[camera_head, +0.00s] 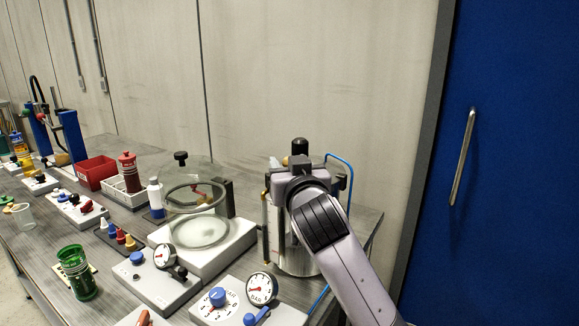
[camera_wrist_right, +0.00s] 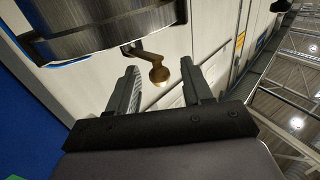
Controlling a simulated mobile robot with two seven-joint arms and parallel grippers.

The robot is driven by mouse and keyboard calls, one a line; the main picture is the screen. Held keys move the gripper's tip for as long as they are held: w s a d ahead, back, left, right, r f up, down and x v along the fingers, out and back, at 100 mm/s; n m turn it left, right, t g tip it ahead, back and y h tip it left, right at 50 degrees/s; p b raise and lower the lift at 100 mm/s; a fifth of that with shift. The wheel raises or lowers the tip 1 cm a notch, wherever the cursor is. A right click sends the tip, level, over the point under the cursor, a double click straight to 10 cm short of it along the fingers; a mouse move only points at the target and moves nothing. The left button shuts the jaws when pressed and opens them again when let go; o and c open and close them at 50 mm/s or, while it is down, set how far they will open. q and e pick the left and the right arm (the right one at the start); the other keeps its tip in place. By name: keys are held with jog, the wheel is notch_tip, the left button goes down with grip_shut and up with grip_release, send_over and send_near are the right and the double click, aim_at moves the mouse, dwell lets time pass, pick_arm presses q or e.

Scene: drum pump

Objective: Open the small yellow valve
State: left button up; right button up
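A metal drum (camera_head: 297,262) with a dark top fitting stands at the back right of the bench, largely hidden behind my right arm. In the right wrist view, a small brass-yellow lever with a round knob (camera_wrist_right: 159,75) sticks out from beside a dark ribbed cylinder (camera_wrist_right: 100,22). I take this to be the small yellow valve. My right gripper (camera_wrist_right: 160,84) is open, with the knob in the gap between its fingertips as seen here. I cannot tell whether the fingers touch it. My fingertips are hidden in the head view. My left gripper is not in view.
A glass vessel on a white base (camera_head: 205,258) stands left of the drum. Gauge panels (camera_head: 240,302) lie in front. A blue hose (camera_head: 345,160) curves behind my right gripper. A blue door (camera_head: 515,200) is at the right, and a plain wall is behind.

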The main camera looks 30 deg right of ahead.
jog(key=b+v, duration=0.1)
jog(key=v, duration=0.6)
dwell(0.6)
jog(key=s+f+n+g+y, duration=0.1)
jog(key=s+f+g, duration=0.25)
jog(key=f, duration=0.65)
jog(key=s+f+n+g+y, duration=0.1)
jog(key=s+f+g, duration=0.3)
jog(key=f, duration=0.6)
jog(key=s+a+f+n+g+y, duration=0.1)
jog(key=s+f+n+g+y, duration=0.15)
jog(key=s+f, duration=0.65)
jog(key=s+a+f+n+g+y, duration=0.15)
jog(key=s+f+g, duration=0.35)
jog(key=s, duration=0.7)
jog(key=w+a+f+t, duration=0.3)
jog(key=w+f+t, duration=0.4)
jog(key=f+t, duration=0.1)
jog(key=shift+f+m+y, duration=0.3)
jog(key=shift+f+y, duration=0.1)
jog(key=shift+f, duration=0.45)
